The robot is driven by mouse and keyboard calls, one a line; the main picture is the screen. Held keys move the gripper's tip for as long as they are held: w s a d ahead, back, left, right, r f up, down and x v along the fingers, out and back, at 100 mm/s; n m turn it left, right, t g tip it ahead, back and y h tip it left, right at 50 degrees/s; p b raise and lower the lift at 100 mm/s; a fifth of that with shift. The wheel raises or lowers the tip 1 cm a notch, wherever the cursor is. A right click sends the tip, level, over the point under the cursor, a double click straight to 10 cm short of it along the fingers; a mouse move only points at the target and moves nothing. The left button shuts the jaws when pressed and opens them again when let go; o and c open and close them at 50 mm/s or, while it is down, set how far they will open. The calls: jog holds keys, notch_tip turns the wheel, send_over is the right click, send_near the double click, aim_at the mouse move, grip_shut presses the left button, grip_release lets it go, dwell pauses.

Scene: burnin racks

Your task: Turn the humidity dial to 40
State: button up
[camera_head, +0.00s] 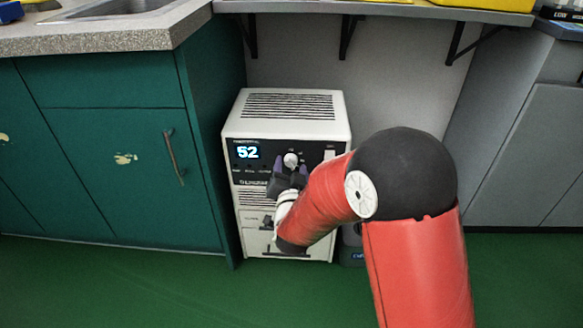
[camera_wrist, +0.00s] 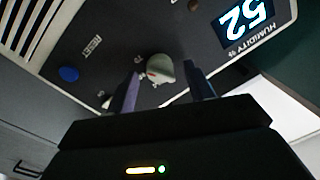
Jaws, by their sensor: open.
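The humidity dial (camera_head: 291,160) is a pale round knob on the dark front panel of a white cabinet unit (camera_head: 240,125). It also shows in the wrist view (camera_wrist: 160,68) with a small red mark on it. The lit display (camera_head: 247,152) reads 52; in the wrist view the display (camera_wrist: 243,18) appears upside down with a humidity label. My gripper (camera_head: 291,172) is in front of the panel. In the wrist view my gripper (camera_wrist: 168,85) is open, with one finger on each side of the dial. I cannot tell whether the fingers touch it.
A blue button (camera_wrist: 68,74) and a reset label (camera_wrist: 92,46) lie on the panel near the dial. A green cupboard (camera_head: 120,160) stands close on the left. A shelf (camera_head: 380,8) overhangs the unit. Green floor (camera_head: 130,285) is clear in front.

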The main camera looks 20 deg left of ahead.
jog(key=shift+w, duration=0.2)
jog(key=shift+c, duration=0.4)
jog(key=c, duration=0.9)
